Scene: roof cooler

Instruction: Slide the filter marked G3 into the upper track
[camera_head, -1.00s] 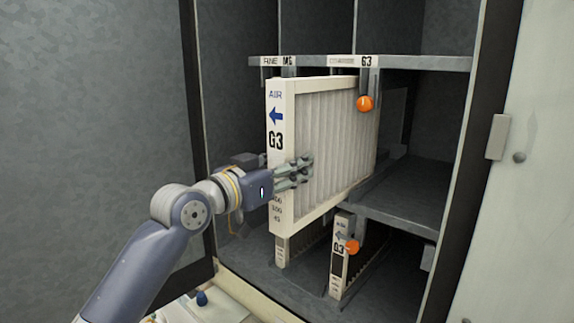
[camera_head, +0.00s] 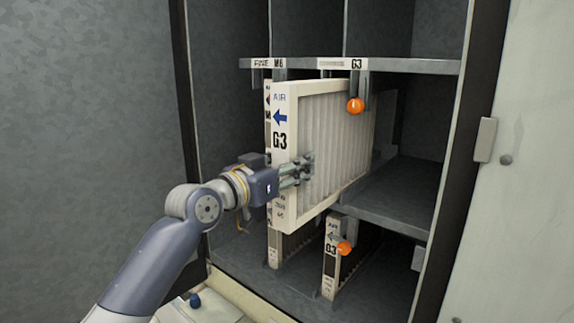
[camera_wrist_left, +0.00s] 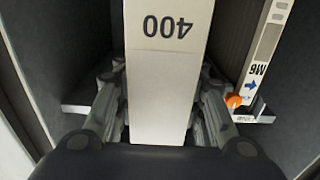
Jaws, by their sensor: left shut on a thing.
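The held G3 filter (camera_head: 284,185) has a cream frame, pleated side, blue arrow and black G3 mark. It stands upright at the upper bay, its far part between the shelves. My left gripper (camera_head: 303,169) is shut on its front edge, low down; the wrist view shows fingers (camera_wrist_left: 160,75) on both sides of the frame edge (camera_wrist_left: 165,75), marked 400. The upper shelf strip carries a G3 label (camera_head: 356,63) with an orange knob (camera_head: 355,106) below, right of the filter's front. The track and the filter's far end are partly hidden. My right gripper is not in view.
An M6 filter (camera_head: 268,98) stands just left of the held one, mostly hidden; it shows in the wrist view (camera_wrist_left: 262,55). Below stands another G3-marked filter (camera_head: 331,262) beside a second orange knob (camera_head: 344,248). The middle shelf (camera_head: 400,205) is bare at right.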

